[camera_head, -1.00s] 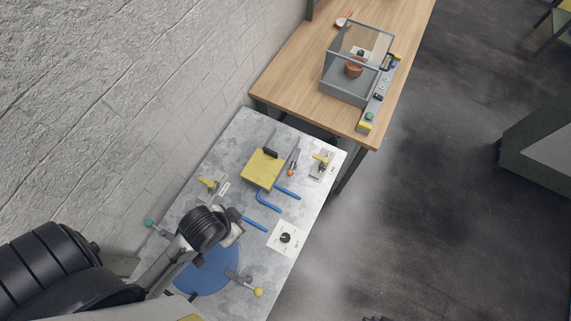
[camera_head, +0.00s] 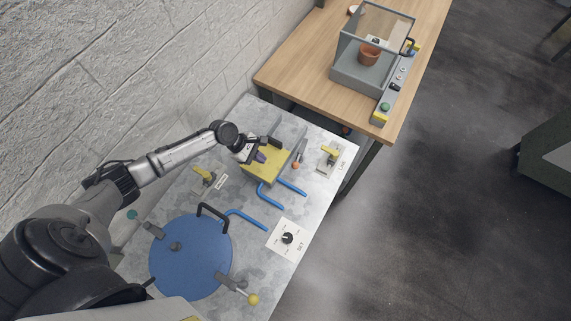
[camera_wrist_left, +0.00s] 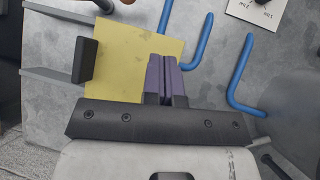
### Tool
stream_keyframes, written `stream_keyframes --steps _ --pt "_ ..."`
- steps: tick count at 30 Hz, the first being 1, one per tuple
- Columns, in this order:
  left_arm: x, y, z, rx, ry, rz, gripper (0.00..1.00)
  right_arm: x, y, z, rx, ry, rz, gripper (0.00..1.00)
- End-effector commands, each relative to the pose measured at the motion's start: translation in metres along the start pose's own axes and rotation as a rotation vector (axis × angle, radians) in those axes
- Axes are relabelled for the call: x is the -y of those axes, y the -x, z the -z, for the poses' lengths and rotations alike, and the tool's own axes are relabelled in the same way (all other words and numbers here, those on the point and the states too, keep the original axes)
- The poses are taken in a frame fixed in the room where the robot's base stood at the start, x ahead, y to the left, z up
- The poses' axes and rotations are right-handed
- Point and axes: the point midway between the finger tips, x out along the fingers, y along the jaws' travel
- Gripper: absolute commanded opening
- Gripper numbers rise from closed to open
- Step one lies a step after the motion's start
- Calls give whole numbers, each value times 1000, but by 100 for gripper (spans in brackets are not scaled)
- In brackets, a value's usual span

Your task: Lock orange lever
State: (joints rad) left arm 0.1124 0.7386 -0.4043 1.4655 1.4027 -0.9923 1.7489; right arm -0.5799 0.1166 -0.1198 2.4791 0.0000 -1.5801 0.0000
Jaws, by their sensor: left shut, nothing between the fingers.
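The orange lever shows in the head view as a small orange tip (camera_head: 296,165) with a grey bar (camera_head: 301,150), just right of the yellow plate (camera_head: 268,163) on the metal table. In the left wrist view a brownish-orange end (camera_wrist_left: 128,2) is cut off at the top edge. My left gripper (camera_head: 261,156) is over the yellow plate, left of the lever and apart from it. Its purple fingers (camera_wrist_left: 166,72) are shut and empty in front of the yellow plate (camera_wrist_left: 125,55); whether they touch it I cannot tell. My right gripper is not in view.
Blue bent tubes (camera_head: 268,195) lie near the plate. Yellow-handled switches (camera_head: 205,174) (camera_head: 331,154) stand on both sides. A dial (camera_head: 287,238) and a blue disc (camera_head: 190,262) are nearer. A black handle (camera_wrist_left: 85,60) stands at the plate's edge. A wooden table (camera_head: 310,60) adjoins beyond.

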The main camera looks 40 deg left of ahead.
Motion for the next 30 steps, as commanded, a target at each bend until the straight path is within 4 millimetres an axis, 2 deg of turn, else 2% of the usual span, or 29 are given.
stream_keyframes --steps 1,6,18,23,30 --pt "-12 4 12 4 76 -21 0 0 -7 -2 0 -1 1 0" --pt "-32 15 25 23 230 -60 0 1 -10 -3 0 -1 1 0" --pt "-34 17 26 28 255 -64 0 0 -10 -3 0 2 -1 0" --pt "-32 7 29 28 256 -66 0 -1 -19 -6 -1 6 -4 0" --pt "-26 -27 35 28 262 -72 0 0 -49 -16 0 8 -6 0"
